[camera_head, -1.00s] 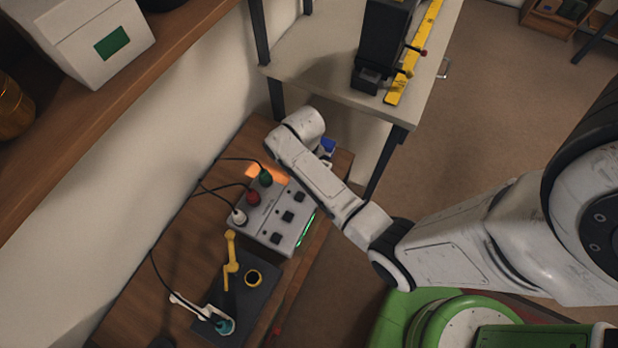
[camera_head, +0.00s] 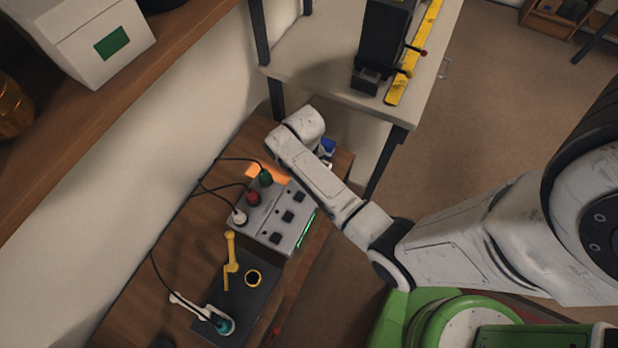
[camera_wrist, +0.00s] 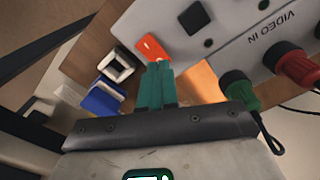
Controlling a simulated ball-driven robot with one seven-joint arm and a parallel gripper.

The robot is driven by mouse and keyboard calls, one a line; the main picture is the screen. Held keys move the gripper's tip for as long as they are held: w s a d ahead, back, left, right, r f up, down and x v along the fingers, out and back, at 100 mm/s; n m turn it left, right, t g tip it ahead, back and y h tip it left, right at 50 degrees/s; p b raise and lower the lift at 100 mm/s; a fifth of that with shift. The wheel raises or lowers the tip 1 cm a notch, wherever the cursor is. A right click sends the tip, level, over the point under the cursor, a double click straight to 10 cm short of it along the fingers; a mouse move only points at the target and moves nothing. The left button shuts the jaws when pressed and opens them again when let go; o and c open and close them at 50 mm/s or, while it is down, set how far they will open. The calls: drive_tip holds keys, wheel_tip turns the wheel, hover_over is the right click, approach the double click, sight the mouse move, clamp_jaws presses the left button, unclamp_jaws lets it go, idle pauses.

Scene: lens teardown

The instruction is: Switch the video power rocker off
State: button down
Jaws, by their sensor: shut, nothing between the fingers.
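A grey box (camera_head: 262,232) lies on the wooden bench, with several black square rockers on its face; one rocker (camera_head: 299,197) is nearest my arm. In the wrist view the box (camera_wrist: 235,22) carries the words VIDEO IN, and a black rocker (camera_wrist: 194,17) shows near the top, with a small round black part (camera_wrist: 208,43) below it. I cannot tell which rocker is the video power one or how it is tilted. My gripper (camera_wrist: 157,72) has its teal fingers shut and empty, beside the box and apart from that rocker. In the head view my arm hides the fingers.
Green (camera_wrist: 240,90) and red (camera_wrist: 297,66) plugs stand on the box, with a white plug (camera_head: 239,217) farther along and cables behind. A shelf table (camera_head: 310,70) stands behind.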

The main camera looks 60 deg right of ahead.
drive_tip(key=shift+f+b, duration=0.65)
drive_tip(key=shift+f, duration=0.3)
idle(0.6)
drive_tip(key=shift+r, duration=0.15)
wheel_tip(320, 180, up, 7)
drive_tip(key=p, duration=0.6)
drive_tip(key=shift+p, duration=0.35)
idle(0.4)
drive_tip(key=s+a+r+n+t+b, duration=0.1)
drive_tip(key=s+a+r+n+b, duration=0.3)
drive_tip(key=s+a+r, duration=0.3)
drive_tip(key=s+a+b, duration=0.1)
drive_tip(key=s+a, duration=0.3)
drive_tip(key=s, duration=0.2)
drive_tip(key=shift+s+a+n+b, duration=0.2)
drive_tip(key=shift+s+n+b, duration=0.1)
drive_tip(key=shift+s+n, duration=0.1)
